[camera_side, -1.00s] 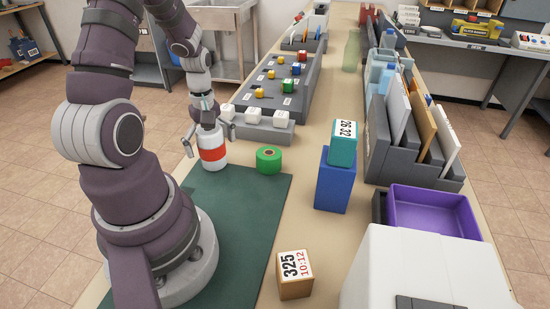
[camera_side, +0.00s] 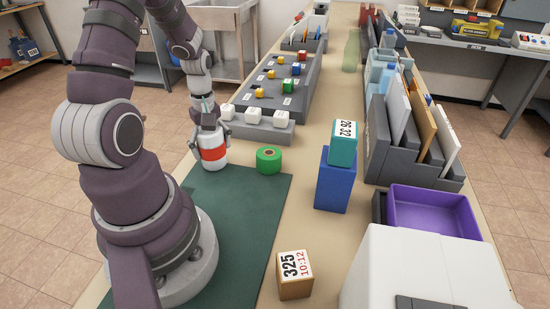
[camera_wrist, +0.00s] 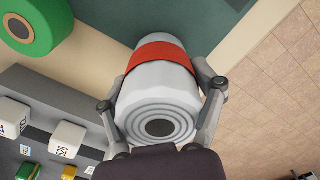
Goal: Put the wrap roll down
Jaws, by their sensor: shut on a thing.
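The wrap roll (camera_side: 213,154), white with a red band, stands upright at the far edge of the green mat (camera_side: 240,215). My gripper (camera_side: 210,137) comes down from above and is shut on the roll, with a finger on each side. In the wrist view the roll (camera_wrist: 158,90) fills the middle, its ringed end with a dark centre facing the camera. My gripper's fingers (camera_wrist: 162,95) press against its two sides there. The roll's base appears to rest on the surface; the exact contact is hard to see.
A green tape roll (camera_side: 268,160) lies close to the right. A grey step with white cubes (camera_side: 253,116) stands just behind. A blue box (camera_side: 335,187) with a teal block (camera_side: 343,142) on top and a numbered box (camera_side: 295,275) stand farther right. The mat is mostly clear.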

